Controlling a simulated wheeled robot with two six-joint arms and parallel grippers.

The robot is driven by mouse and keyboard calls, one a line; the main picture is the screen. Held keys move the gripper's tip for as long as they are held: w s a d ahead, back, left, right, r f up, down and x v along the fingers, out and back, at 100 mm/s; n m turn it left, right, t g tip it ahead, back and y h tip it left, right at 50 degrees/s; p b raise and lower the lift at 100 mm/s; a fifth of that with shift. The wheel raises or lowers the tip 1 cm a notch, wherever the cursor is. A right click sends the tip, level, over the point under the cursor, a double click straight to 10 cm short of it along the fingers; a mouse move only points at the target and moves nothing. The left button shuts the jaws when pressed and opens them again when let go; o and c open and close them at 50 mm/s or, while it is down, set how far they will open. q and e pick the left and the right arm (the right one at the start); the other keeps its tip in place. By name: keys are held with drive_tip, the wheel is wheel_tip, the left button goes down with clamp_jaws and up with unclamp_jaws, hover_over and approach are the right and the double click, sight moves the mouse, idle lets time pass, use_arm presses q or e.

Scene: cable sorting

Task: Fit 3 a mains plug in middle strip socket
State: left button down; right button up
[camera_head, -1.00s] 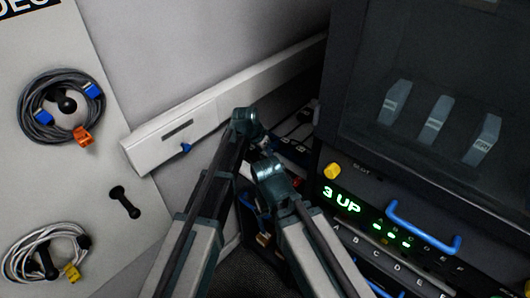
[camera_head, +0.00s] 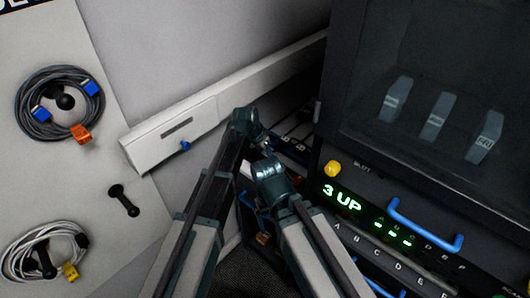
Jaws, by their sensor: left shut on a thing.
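My left gripper (camera_head: 264,145) is at the middle of the view, in the gap between the white wall rail and the dark rack. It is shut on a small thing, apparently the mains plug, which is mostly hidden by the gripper. Just beyond it is a dark strip with pale marks (camera_head: 292,145), partly covered by my arms, so I cannot tell its middle socket or whether the plug touches it. My right arm's wrist is close beside the left gripper, lower and to the right. The right gripper's fingers are hidden.
The dark rack (camera_head: 455,185) with blue handles (camera_head: 424,232), a yellow knob (camera_head: 333,169) and a "3 UP" display (camera_head: 342,198) stands close on the right. A white rail (camera_head: 152,147) runs behind. Coiled cables (camera_head: 30,118) hang on a board at the left.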

use_arm(q)
drive_tip(key=shift+f, duration=0.3)
unclamp_jaws()
idle(0.6)
drive_tip(key=shift+r, duration=0.1)
drive_tip(key=shift+r+p, duration=3.35)
drive_tip(key=shift+r, duration=0.15)
drive_tip(key=shift+f, duration=0.25)
